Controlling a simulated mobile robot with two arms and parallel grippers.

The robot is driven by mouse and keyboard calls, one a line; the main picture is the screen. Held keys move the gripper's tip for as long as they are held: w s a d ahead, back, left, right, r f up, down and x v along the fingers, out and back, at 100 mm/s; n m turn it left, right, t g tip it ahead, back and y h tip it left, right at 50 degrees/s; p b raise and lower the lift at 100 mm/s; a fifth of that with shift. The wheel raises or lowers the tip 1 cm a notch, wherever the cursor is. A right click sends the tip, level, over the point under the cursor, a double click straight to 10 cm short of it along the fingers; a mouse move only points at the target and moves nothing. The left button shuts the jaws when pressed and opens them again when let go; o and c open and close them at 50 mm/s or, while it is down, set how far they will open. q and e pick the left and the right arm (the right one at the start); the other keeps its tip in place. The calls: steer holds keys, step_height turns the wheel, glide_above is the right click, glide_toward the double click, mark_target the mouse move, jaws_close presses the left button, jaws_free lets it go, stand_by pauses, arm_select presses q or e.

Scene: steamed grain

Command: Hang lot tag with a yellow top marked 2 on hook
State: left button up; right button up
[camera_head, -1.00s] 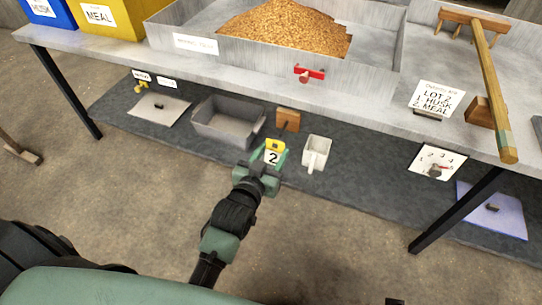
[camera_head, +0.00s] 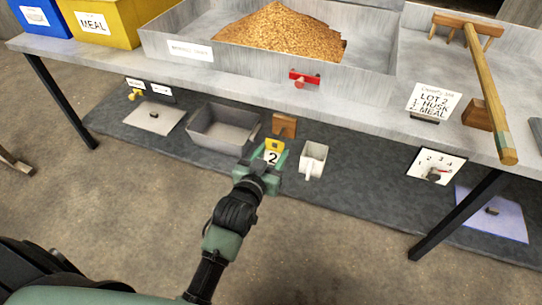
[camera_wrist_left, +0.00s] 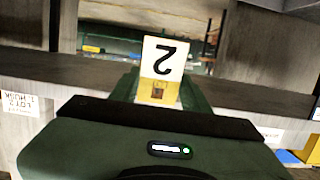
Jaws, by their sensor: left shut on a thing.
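The lot tag (camera_head: 272,155) is white with a yellow top and a black 2. My left gripper (camera_head: 266,163) is shut on it and holds it in front of the bench, below the tabletop edge. In the left wrist view the tag (camera_wrist_left: 162,62) appears upside down, its yellow end between the green fingers. A small yellow hook-like piece (camera_head: 134,95) sits under the bench edge at left, beside two small labels; it is too small to tell its shape. A red piece with a knob (camera_head: 302,79) is on the grain tray's front. My right gripper is not in view.
The tray (camera_head: 350,72) of grain stands on the bench. On the lower shelf are a grey bin (camera_head: 222,141), a wooden block (camera_head: 284,126) and a white mug (camera_head: 313,158). A rake (camera_head: 488,90) lies on top. The floor in front is clear.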

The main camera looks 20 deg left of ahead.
arm_select(q)
steer(key=shift+w+f+b, duration=0.1)
steer(key=shift+w+b, duration=0.55)
steer(key=shift+w, duration=0.35)
steer(key=shift+w+b, duration=0.5)
steer(key=shift+b, duration=0.15)
steer(key=shift+w, duration=0.2)
steer(key=shift+w+p, duration=0.3)
steer(key=shift+w, duration=0.1)
steer(key=shift+w+p, duration=0.15)
steer(key=shift+p, duration=0.2)
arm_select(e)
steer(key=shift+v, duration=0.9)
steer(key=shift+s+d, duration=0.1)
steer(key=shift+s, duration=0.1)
